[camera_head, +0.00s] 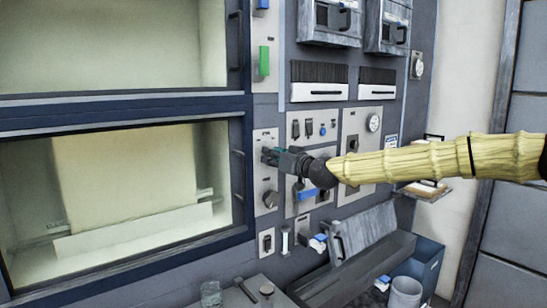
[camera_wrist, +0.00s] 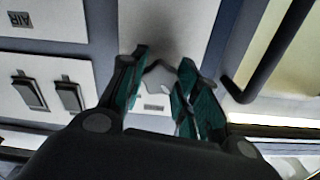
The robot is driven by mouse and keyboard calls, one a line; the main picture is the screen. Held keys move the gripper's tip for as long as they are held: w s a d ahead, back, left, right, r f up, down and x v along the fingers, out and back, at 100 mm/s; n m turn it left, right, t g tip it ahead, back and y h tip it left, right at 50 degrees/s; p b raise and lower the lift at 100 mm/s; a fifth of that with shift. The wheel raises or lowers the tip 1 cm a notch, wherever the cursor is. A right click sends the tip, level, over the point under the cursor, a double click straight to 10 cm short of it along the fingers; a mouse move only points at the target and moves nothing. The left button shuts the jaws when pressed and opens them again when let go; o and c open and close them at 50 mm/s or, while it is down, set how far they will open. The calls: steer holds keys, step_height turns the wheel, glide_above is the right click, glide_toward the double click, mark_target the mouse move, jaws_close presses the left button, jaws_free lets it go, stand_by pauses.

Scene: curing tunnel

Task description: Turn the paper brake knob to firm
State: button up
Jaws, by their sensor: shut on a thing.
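My gripper (camera_head: 268,156) reaches in from the right to the upper part of a narrow light panel (camera_head: 265,182) beside the lit cabinet. In the wrist view its two green-padded fingers (camera_wrist: 162,68) stand on either side of a small grey knob (camera_wrist: 158,77) and are shut on it. The fingers hide much of the knob, so its pointer cannot be made out. A small label (camera_wrist: 154,107) by the knob is too blurred to read. A second round dark knob (camera_head: 270,199) sits lower on the same panel, clear of the gripper.
A dark door handle (camera_wrist: 270,62) runs close beside the fingers. Switches (camera_wrist: 69,96) sit on the neighbouring panel. A blue lever (camera_head: 307,194) lies below my wrist. A slanted grey chute (camera_head: 365,230), a blue bin (camera_head: 428,262) and a pale bucket (camera_head: 405,291) stand below.

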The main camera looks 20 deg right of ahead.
steer(key=shift+f+m+b, duration=0.1)
steer(key=shift+m+b, duration=0.2)
steer(key=shift+b, duration=0.2)
steer(key=shift+f+m+b, duration=0.1)
steer(key=shift+m+b, duration=0.9)
steer(key=shift+b, duration=0.05)
steer(key=shift+r+m+b, duration=0.15)
steer(key=shift+m+b, duration=2.25)
steer(key=shift+m, duration=1.45)
steer(key=shift+r+m+b, duration=0.1)
steer(key=shift+m+b, duration=2.3)
steer(key=shift+m, duration=1.45)
steer(key=o, duration=1)
